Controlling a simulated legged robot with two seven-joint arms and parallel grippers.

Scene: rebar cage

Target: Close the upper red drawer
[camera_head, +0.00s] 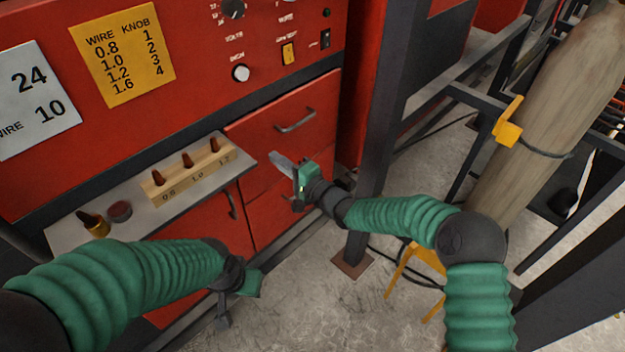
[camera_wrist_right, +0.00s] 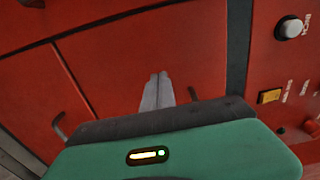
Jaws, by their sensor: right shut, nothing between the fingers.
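The upper red drawer (camera_head: 318,101) is in the cabinet below the control panel, with a grey bar handle (camera_head: 296,121). Its front looks about level with the cabinet face; I cannot tell if a small gap remains. My right gripper (camera_head: 274,157) is in front of the drawer's lower left part, shut and empty. In the right wrist view its closed fingers (camera_wrist_right: 157,88) point at the red drawer front (camera_wrist_right: 120,65); contact is unclear.
A lower red drawer (camera_head: 272,219) has a handle partly behind my right gripper. A grey shelf (camera_head: 70,232) holds a wooden block (camera_head: 190,175) with several nozzles. A dark post (camera_head: 375,160) and gas cylinder (camera_head: 550,110) stand right. Floor is free in front.

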